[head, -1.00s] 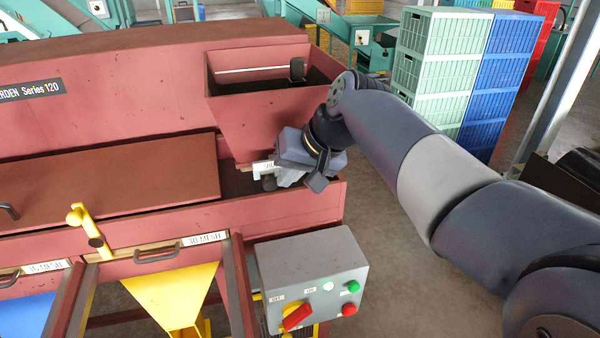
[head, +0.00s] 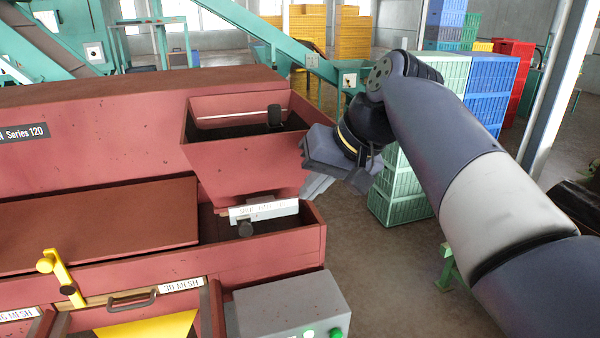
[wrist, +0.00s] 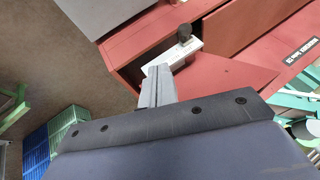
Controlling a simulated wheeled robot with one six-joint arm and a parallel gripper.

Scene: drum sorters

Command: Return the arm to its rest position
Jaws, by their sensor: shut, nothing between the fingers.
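My gripper (head: 318,186) is in the air just right of the red hopper (head: 240,165) in the head view, with its fingers pointing down. Its fingers are together and nothing shows between them. In the wrist view the shut fingers (wrist: 157,88) point toward the red machine. A white labelled slide plate (head: 265,210) with a black knob (head: 245,230) sits under the hopper. In the wrist view this plate (wrist: 190,50) and its knob (wrist: 184,33) lie beyond the fingertips. The gripper appears apart from the plate and knob.
A grey control box (head: 290,305) with a lit green button is at the machine's front right corner. Green crates (head: 400,190) and blue crates (head: 490,85) stand behind my arm. A yellow handle (head: 60,275) rises at the front left.

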